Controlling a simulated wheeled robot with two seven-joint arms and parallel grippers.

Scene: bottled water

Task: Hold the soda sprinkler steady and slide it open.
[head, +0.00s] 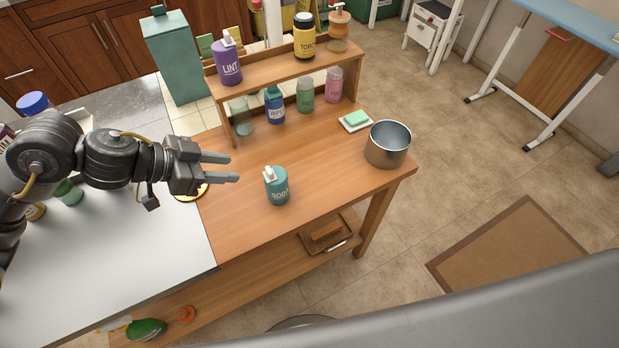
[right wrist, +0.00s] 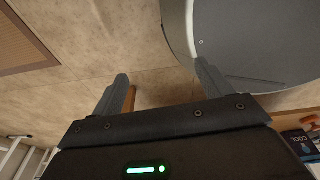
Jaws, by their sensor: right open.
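The soda sprinkler (head: 277,187) is a teal container with a white top, labelled with letters that look like "SODA". It stands upright on the wooden table, near its front left part. My left gripper (head: 236,168) is to the left of the sprinkler and apart from it, its two fingers parted with nothing between them. My right gripper is not in the head view. In the right wrist view its two fingers (right wrist: 158,82) are spread wide and empty, above the tiled floor. The sprinkler does not show in the right wrist view.
A raised wooden shelf (head: 285,72) at the back carries a purple bottle (head: 229,62), a yellow one (head: 304,40) and others. A metal pot (head: 388,145) and a green sponge on a dish (head: 355,120) stand at the right. The table's front middle is clear.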

